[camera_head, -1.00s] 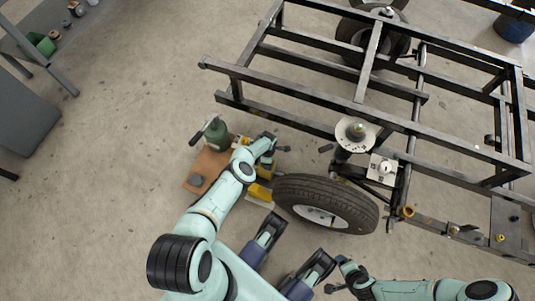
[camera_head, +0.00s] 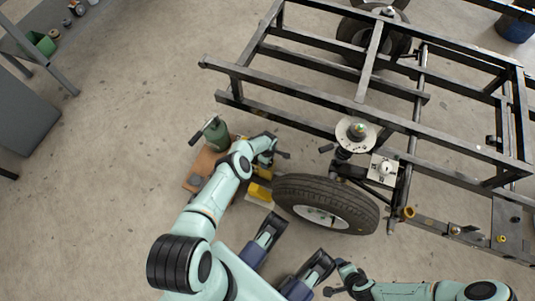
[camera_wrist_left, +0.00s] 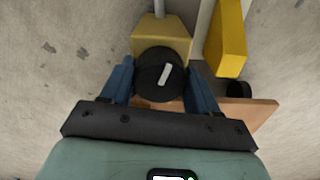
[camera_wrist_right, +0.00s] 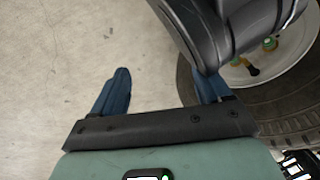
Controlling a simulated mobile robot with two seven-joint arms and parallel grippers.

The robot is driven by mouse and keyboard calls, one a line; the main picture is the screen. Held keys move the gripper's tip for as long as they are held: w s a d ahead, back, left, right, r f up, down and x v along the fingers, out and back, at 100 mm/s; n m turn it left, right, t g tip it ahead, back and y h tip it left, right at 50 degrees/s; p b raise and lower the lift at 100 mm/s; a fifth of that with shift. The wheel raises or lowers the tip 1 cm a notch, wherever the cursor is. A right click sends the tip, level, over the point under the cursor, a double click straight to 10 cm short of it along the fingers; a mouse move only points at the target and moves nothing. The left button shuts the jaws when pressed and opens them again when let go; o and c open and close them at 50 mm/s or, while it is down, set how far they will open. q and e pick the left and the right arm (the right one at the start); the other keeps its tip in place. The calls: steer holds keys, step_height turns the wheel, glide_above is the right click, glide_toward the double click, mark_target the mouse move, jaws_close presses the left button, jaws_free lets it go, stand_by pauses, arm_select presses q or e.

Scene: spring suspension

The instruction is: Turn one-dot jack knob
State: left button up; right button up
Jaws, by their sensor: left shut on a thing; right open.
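In the left wrist view a round black knob (camera_wrist_left: 158,82) with one white bar mark sits on the front of a yellow jack body (camera_wrist_left: 170,38). My left gripper (camera_wrist_left: 160,92) is shut on this knob, with a blue finger at each side. In the head view my left gripper (camera_head: 275,153) is low beside the wheel and hides the knob. A yellow block (camera_head: 258,193) shows just below it. I cannot make out any dots. My right gripper (camera_wrist_right: 160,88) is open and empty, with its fingers wide apart over bare floor, near the wheel.
A tyre (camera_head: 345,193) of the black trailer frame (camera_head: 300,92) stands right of my left gripper. A green bottle (camera_head: 217,133) stands by a wooden board (camera_head: 196,173). A second yellow block (camera_wrist_left: 230,40) is beside the jack.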

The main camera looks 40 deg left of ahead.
arm_select(q)
steer(key=shift+d, duration=0.2)
steer(key=o, duration=1)
steer(key=shift+a+r, duration=0.1)
steer(key=shift+r, duration=0.05)
step_height(320, 180, up, 3)
steer(key=shift+p, duration=1.15)
arm_select(e)
step_height(320, 180, up, 4)
steer(key=w+t, duration=0.1)
steer(key=w, duration=0.2)
arm_select(q)
step_height(320, 180, up, 10)
steer(key=p, duration=0.6)
arm_select(e)
steer(key=s+a+r+g, duration=0.1)
steer(key=s+a+r, duration=0.1)
steer(key=s, duration=0.3)
steer(key=s+a+r+n+g+y, duration=0.1)
steer(key=s+a+r+g, duration=0.1)
steer(key=s+a+r, duration=0.1)
steer(key=shift+s+a+r+y, duration=0.3)
steer(key=shift+s+r, duration=0.6)
steer(key=shift+s, duration=0.2)
